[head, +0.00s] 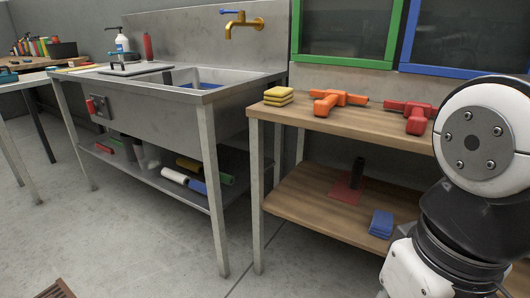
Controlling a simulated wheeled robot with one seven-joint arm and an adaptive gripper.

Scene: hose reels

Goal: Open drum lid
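I see no drum and no drum lid in the head view. My gripper is not in view either. Only part of my white and black arm shows at the right edge, in front of the wooden bench (290,112), and it hides the bench's right end.
A steel sink unit (150,107) with a brass tap (243,24) stands left of the bench. An orange tool (335,101), a red tool (410,115) and yellow pads (279,96) lie on the bench top. A brown slatted object (56,289) shows at the bottom left. The grey floor between is clear.

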